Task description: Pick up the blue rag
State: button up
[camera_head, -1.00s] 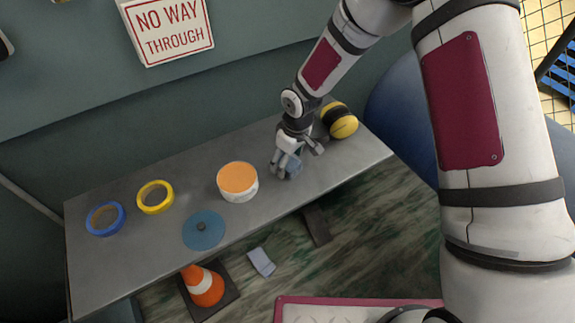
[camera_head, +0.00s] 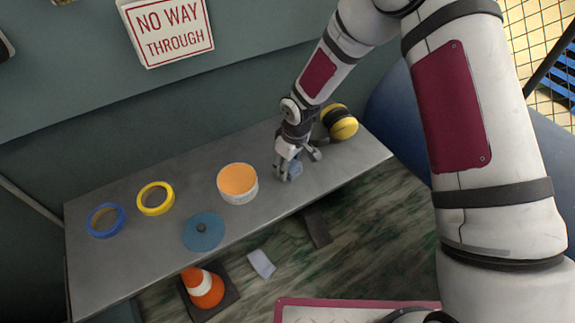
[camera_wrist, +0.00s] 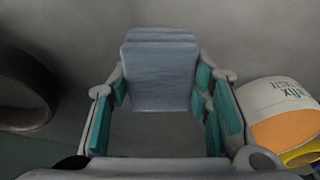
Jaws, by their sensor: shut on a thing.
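The blue rag (camera_wrist: 160,78) is a folded, pale grey-blue cloth between the fingers of my gripper (camera_wrist: 160,90) in the wrist view. The finger pads touch its left and right sides, and the gripper is shut on it. In the head view the rag (camera_head: 294,169) shows as a small blue patch at my gripper (camera_head: 290,172), over the right part of the grey bench (camera_head: 330,172). The gripper partly hides it there. I cannot tell whether the rag is clear of the bench top.
A white tub with an orange top (camera_head: 238,182) stands left of my gripper. A yellow and black round item (camera_head: 341,124) lies to its right. A blue disc (camera_head: 203,231), a yellow ring (camera_head: 155,198) and a blue ring (camera_head: 105,220) lie farther left. A cone (camera_head: 203,288) stands on the floor.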

jog(key=shift+r, duration=0.5)
notch_tip(320, 180, up, 2)
jog(key=shift+r, duration=0.15)
jog(key=s+d, duration=0.2)
jog(key=s, duration=0.5)
jog(key=s+d+r, duration=0.1)
jog(key=s+d, duration=0.1)
jog(key=s, duration=0.6)
jog(key=shift+s+r+b, duration=0.3)
